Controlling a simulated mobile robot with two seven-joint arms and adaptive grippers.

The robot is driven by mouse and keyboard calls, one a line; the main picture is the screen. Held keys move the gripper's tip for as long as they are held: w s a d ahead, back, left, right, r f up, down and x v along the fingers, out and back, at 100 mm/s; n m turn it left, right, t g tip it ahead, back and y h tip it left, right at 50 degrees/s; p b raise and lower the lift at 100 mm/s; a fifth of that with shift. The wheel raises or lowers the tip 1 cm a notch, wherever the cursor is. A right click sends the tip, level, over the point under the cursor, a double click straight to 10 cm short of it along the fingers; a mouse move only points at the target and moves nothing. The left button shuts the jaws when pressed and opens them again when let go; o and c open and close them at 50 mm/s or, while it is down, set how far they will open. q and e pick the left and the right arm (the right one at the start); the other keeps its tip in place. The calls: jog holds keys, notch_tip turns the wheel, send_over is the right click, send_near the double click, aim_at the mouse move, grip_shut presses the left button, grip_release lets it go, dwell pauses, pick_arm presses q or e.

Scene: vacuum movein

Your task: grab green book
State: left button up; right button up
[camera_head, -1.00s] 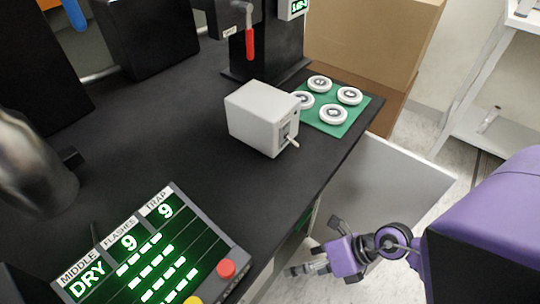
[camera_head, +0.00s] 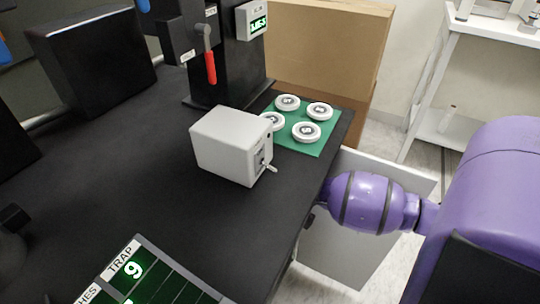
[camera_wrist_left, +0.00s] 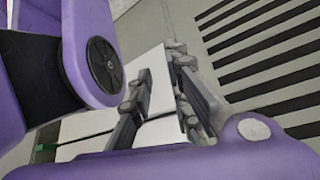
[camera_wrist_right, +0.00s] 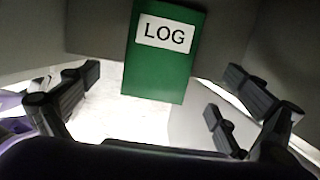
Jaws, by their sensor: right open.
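The green book (camera_wrist_right: 158,78) shows in the right wrist view, upper middle, with a white label reading LOG. It appears to be inside a grey-walled space. My right gripper (camera_wrist_right: 165,105) is open, its fingers spread to the left and right of the book. The book is ahead of the fingers, with nothing between them gripped. In the head view the right hand is hidden beyond the table's edge; only the purple arm shows. My left gripper (camera_wrist_left: 168,95) shows in the left wrist view with its fingers apart and empty. The book is not visible in the head view.
A black table (camera_head: 130,185) carries a white box (camera_head: 225,145) with a small lever, and a green mat (camera_head: 325,143) with several white discs. A white panel (camera_head: 350,255) stands open beside the table's right edge. Cardboard boxes (camera_head: 325,45) stand behind.

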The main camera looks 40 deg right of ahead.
jog(key=shift+w+a+f, duration=0.15)
jog(key=shift+w+a, duration=0.05)
jog(key=shift+w, duration=0.25)
jog(key=shift+b+x, duration=0.55)
jog(key=shift+x, duration=1.85)
jog(key=c, duration=1.3)
jog(key=shift+c, duration=0.5)
